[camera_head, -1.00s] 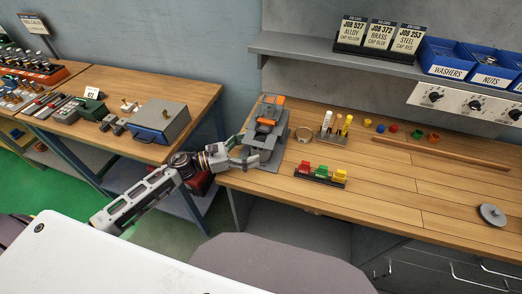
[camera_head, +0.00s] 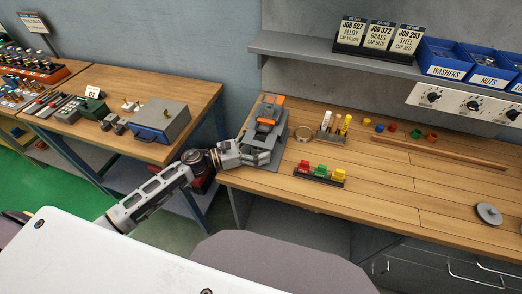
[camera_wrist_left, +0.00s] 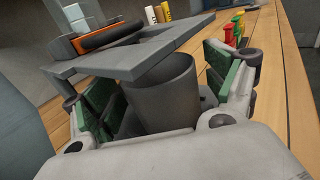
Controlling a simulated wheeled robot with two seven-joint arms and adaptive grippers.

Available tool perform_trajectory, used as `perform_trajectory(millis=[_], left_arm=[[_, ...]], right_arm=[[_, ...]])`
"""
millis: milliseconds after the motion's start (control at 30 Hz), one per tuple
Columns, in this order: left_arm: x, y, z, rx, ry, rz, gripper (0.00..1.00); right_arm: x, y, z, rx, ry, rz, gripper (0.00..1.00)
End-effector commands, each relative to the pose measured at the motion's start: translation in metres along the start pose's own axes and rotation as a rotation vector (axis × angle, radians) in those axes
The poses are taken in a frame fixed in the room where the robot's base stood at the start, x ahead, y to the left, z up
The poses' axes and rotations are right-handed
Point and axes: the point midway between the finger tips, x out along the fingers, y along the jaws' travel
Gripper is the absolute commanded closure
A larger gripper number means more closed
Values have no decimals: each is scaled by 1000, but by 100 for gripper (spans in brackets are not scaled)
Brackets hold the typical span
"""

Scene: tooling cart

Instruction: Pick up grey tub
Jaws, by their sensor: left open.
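The grey tub (camera_wrist_left: 160,98) is a dark grey, round, open-topped cup in the left wrist view. It stands below the flat grey plate of a grey-and-orange fixture (camera_head: 265,118), which covers part of its rim. My left gripper (camera_head: 265,153) is at the front of this fixture, at the left end of the bench. In the left wrist view its green-padded fingers (camera_wrist_left: 165,92) are open, one on each side of the tub. I cannot tell whether they touch it. In the head view the gripper largely hides the tub. My right gripper is not in view.
A second table (camera_head: 75,125) with a grey-blue box (camera_head: 160,121) stands to the left. The bench's front middle is clear.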

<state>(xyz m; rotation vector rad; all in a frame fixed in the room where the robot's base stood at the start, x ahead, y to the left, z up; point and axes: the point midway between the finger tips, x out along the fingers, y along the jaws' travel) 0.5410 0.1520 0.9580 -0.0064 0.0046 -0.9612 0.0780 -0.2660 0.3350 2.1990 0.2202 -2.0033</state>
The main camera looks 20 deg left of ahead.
Motion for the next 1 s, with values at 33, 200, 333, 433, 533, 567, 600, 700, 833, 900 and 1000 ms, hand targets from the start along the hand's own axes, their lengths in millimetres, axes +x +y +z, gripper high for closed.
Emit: perform_trajectory(millis=[33, 200, 333, 433, 533, 567, 600, 700, 833, 900, 1000], left_arm=[[0, 0, 0, 0, 0, 0, 14], [0, 0, 0, 0, 0, 0, 36], [0, 0, 0, 0, 0, 0, 53], [0, 0, 0, 0, 0, 0, 63], [0, 0, 0, 0, 0, 0, 63], [0, 0, 0, 0, 0, 0, 63], [0, 0, 0, 0, 0, 0, 63], [0, 0, 1, 1, 0, 0, 63], [0, 0, 3, 1, 0, 0, 63], [0, 0, 6, 1, 0, -1, 63], [0, -1, 13, 3, -2, -3, 63]], right_arm=[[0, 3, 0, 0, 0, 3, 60], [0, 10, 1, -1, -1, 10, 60], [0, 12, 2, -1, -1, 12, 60], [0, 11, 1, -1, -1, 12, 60], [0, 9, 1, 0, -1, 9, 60], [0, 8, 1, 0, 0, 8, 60], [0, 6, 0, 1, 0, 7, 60], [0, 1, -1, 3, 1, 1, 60], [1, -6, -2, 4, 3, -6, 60], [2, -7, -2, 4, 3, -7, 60], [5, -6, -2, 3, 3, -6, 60]])
